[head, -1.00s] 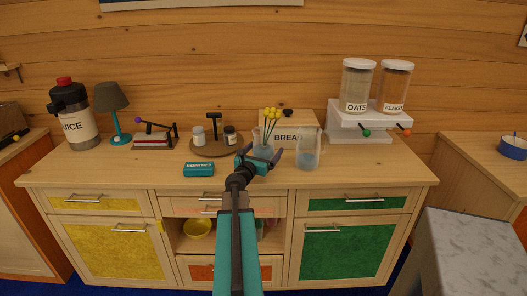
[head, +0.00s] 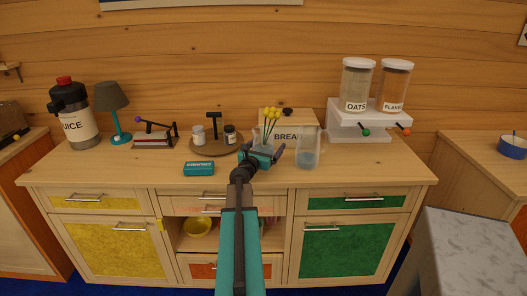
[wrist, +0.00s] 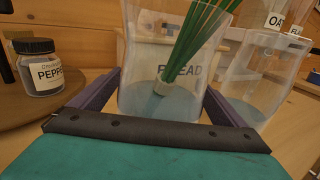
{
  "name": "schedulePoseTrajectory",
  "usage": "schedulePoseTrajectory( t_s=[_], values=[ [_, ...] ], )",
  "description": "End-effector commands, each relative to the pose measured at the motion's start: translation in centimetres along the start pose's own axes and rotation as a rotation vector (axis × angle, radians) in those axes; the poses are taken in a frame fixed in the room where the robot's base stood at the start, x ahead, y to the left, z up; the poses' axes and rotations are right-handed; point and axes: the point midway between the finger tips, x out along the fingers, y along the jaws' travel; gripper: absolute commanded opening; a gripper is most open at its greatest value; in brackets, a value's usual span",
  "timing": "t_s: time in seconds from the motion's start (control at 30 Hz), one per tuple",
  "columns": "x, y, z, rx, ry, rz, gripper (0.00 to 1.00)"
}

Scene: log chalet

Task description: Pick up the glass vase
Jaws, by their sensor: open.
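The glass vase (head: 264,138) stands on the counter with yellow flowers on green stems in it. In the wrist view the clear vase (wrist: 140,98) is close in front, with stems and some bluish water inside. My gripper (head: 267,149) is open, reaching to the vase from the front. In the wrist view, one finger of my gripper (wrist: 161,92) is on each side of the vase's lower part. I cannot tell whether either finger touches the glass. The gripper hides the vase's base in the head view.
A clear measuring jug (head: 310,150) stands close on the right, and it also shows in the wrist view (wrist: 262,75). A bread box (head: 288,122) is behind. A round wooden board (head: 216,150) with jars is on the left, and a teal box (head: 199,169) lies in front.

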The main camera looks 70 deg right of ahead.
Motion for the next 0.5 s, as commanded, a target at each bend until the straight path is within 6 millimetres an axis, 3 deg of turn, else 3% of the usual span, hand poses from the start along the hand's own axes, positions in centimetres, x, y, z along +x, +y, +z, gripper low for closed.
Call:
schedulePoseTrajectory(
  t_s=[0.03,0.4,0.5],
  values=[
    [-0.01,0.01,0.0,0.0,0.0,0.0,0.95],
    [-0.01,0.01,0.0,0.0,0.0,0.0,0.33],
    [-0.01,-0.01,0.22,-0.001,-0.003,-0.001,0.2]
  ],
)
